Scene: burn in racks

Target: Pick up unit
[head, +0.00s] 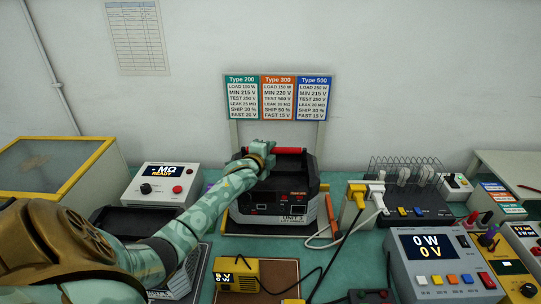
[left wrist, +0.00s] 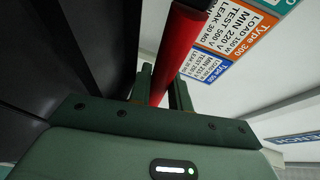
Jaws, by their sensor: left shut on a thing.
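The unit (head: 289,212), a black and grey box with a label reading UNIT 3, stands upright in the middle of the bench in the head view. A red handle bar (head: 287,151) runs across its top. My left arm reaches over the unit from the lower left, and my left gripper (head: 265,150) is at the left part of the handle. In the left wrist view the red handle (left wrist: 183,45) passes between the fingers of my left gripper (left wrist: 165,88), which is shut on it. Part of the unit's left side is hidden by my arm. My right gripper is not in view.
Behind the unit stands a sign board (head: 275,98) for Types 200, 300 and 500. A meter box (head: 163,184) is at left, with a dark unit partly behind my arm. A power meter (head: 440,262), cables, a yellow voltmeter (head: 239,275) and a wire rack (head: 404,172) crowd the right and front.

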